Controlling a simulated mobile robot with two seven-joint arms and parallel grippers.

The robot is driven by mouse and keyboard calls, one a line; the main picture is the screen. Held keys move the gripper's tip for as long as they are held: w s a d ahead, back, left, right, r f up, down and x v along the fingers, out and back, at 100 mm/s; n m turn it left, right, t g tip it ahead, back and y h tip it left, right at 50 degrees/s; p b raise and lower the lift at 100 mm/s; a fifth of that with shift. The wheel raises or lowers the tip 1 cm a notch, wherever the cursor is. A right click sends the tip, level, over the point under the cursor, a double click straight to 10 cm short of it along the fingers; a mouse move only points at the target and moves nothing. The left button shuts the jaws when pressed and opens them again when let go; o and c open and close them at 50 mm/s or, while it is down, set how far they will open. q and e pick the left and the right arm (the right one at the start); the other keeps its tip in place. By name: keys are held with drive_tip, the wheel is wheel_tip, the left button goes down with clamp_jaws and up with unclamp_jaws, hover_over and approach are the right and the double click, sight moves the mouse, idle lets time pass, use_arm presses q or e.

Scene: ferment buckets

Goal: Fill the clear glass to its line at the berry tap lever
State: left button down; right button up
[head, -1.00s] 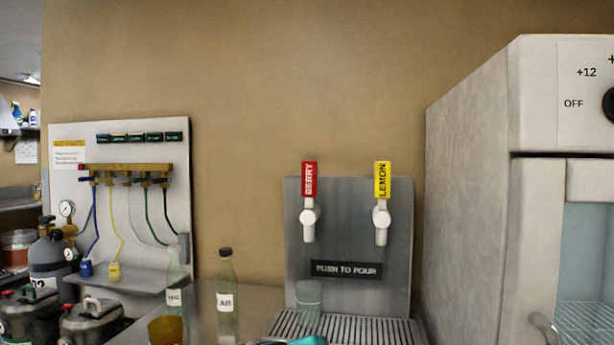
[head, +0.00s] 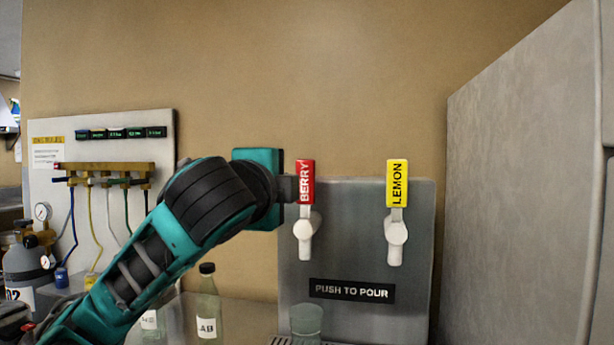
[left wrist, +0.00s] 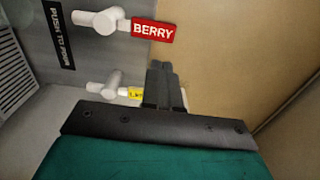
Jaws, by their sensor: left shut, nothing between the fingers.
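The red berry tap lever (head: 307,183) stands upright above its white tap on the grey dispenser panel; it also shows in the left wrist view (left wrist: 153,31). The clear glass (head: 306,320) stands below the berry tap on the drip tray, its lower part cut off by the frame. I cannot make out its line or any drink in it. My left gripper (head: 292,188) is shut and empty, at the left side of the berry lever. The left wrist view shows its fingertips (left wrist: 160,66) close to the lever, with a small gap in the picture. My right gripper is out of view.
The yellow lemon lever (head: 397,183) stands right of the berry lever. A "push to pour" sign (head: 351,290) is below. A lab bottle (head: 208,305) stands left of the glass. A tall grey cabinet (head: 520,190) bounds the right side.

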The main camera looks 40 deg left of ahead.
use_arm(q)
approach(304, 174)
drive_tip(key=x, duration=0.5)
drive_tip(key=shift+w, duration=0.25)
drive_tip(key=shift+w+a, duration=0.3)
drive_tip(key=shift+w, duration=0.35)
drive_tip(key=shift+a+p, duration=0.15)
drive_tip(key=shift+p, duration=0.15)
